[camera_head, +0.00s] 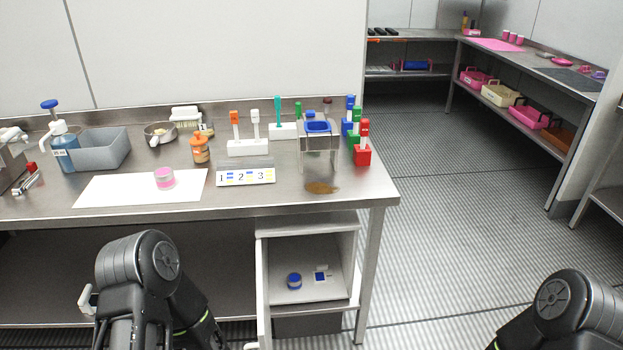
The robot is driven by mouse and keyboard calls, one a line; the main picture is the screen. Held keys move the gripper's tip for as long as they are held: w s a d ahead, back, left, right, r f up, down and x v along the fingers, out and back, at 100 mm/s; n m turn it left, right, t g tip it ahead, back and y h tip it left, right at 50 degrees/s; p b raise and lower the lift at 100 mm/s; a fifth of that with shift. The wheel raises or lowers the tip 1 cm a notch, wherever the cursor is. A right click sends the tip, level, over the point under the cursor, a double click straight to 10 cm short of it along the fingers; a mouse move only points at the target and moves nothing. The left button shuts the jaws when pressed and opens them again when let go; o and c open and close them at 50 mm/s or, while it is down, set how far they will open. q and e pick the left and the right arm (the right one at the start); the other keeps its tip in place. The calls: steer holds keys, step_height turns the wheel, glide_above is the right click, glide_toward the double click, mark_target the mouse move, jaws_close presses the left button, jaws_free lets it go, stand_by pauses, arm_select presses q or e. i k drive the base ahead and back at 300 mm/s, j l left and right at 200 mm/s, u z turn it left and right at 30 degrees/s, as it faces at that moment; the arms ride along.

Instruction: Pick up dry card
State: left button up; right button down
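A small white card with a dark blue patch (321,276) lies in the open drawer under the table. It may be the dry card, but no label is readable at this size. A round blue-topped container (294,281) is to its left in the same drawer. My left arm shows at the lower left and my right arm at the lower right. Neither gripper can be made out, and both arms are well apart from the drawer.
The open drawer (262,290) juts out below the steel table (230,205). On the table are a white sheet (110,190), a pink-and-white tub (164,178), a numbered stand (246,177) and a clear stand with a blue top (319,127). Floor to the right is clear.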

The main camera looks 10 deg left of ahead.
mark_target(322, 275)
steer(key=i+j, duration=0.1)
steer(key=j, duration=1.2)
steer(key=i, duration=0.05)
